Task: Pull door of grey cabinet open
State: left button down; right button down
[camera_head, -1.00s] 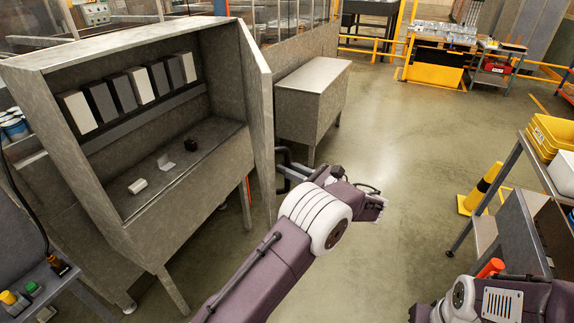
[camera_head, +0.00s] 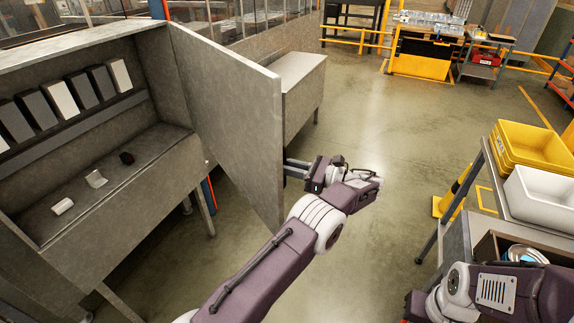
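The grey cabinet (camera_head: 92,208) stands at the left with its front open, showing a shelf with several upright boxes and small items inside. Its door (camera_head: 228,115) is swung outward from the cabinet's right side and stands wide of the opening. My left gripper (camera_head: 293,170) is at the door's outer edge, on the far side of the panel. Its fingertips are partly hidden by the door, so I cannot tell whether they are closed on anything. My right arm shows at the bottom right, but its gripper is outside the picture.
A lower grey cabinet (camera_head: 304,88) stands behind the door. At the right, a table holds yellow bins (camera_head: 530,148) and a white bin (camera_head: 541,194). The floor (camera_head: 375,120) in the middle is clear.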

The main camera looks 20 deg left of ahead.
pick_arm(q)
jog(key=shift+w, duration=0.1)
jog(key=shift+r, duration=0.1)
jog(key=c, duration=1.5)
grip_release()
jog(key=shift+a, duration=0.1)
jog(key=shift+o, duration=0.7)
jog(key=shift+a, duration=0.15)
